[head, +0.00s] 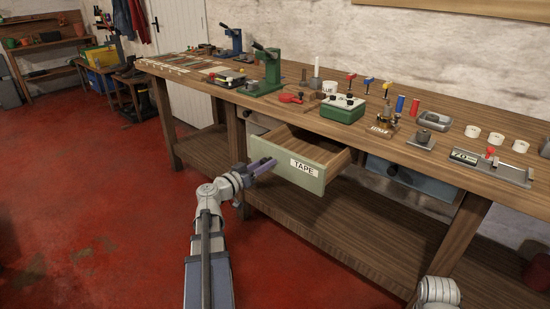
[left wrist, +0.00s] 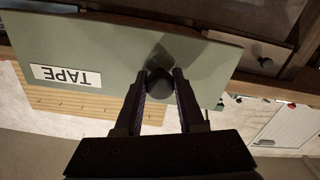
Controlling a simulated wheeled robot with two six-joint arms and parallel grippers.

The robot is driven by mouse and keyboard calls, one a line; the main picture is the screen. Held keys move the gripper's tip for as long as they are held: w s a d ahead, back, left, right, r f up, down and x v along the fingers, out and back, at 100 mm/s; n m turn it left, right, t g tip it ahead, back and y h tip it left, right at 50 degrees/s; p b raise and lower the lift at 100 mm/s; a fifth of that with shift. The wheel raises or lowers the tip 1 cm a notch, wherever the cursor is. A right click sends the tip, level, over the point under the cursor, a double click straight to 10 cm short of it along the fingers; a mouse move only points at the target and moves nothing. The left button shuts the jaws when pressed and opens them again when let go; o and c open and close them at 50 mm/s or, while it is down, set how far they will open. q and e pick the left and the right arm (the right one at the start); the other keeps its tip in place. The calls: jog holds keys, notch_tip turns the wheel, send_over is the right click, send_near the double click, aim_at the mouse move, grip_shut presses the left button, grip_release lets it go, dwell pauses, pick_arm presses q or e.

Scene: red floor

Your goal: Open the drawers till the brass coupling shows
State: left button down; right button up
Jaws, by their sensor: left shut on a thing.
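The drawer labelled TAPE (head: 318,178) has a pale green front and is pulled out from under the workbench. Its visible wooden inside (head: 305,149) looks bare; the part behind the front panel is hidden. My left gripper (head: 264,167) is at the left part of this front. In the left wrist view its fingers are shut on the dark round knob (left wrist: 160,80) of the TAPE drawer (left wrist: 110,48). A blue-grey drawer (head: 420,182) with a dark knob (head: 392,170) is to the right. Another drawer (head: 257,128) is to the left, partly hidden. My right gripper is out of view.
The workbench top (head: 300,117) carries a green press (head: 266,75), a green box (head: 342,108), white rings (head: 496,138) and a metal gauge block (head: 490,168). A lower shelf (head: 340,230) runs below the drawers. The red floor (head: 90,210) at left is clear.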

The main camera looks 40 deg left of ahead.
pick_arm(q)
jog(key=shift+s, duration=0.6)
jog(key=c, duration=0.5)
grip_release()
jog(key=s, duration=0.7)
jog(key=shift+s+a, duration=0.35)
